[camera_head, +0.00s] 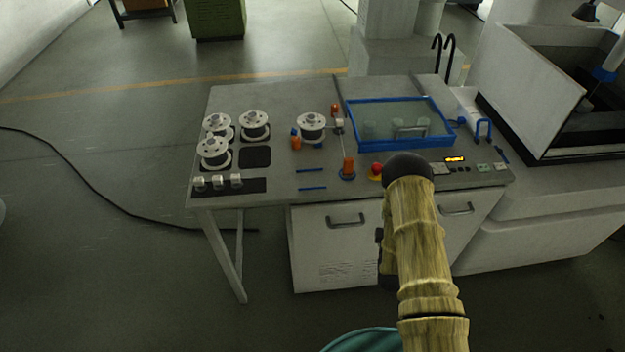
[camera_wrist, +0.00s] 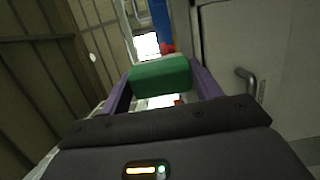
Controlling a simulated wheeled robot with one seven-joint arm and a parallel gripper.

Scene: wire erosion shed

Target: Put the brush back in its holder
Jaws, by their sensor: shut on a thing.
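In the wrist view, my gripper (camera_wrist: 161,84) has its two purple fingers closed on a green block, which I take to be part of the brush (camera_wrist: 160,76). The rest of the brush, including any bristles, is hidden or out of view. In the head view my arm hides the gripper and what it holds.
A white cabinet (camera_head: 320,245) is below. An open-topped machine (camera_head: 527,72) stands at right. Floor is free at left.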

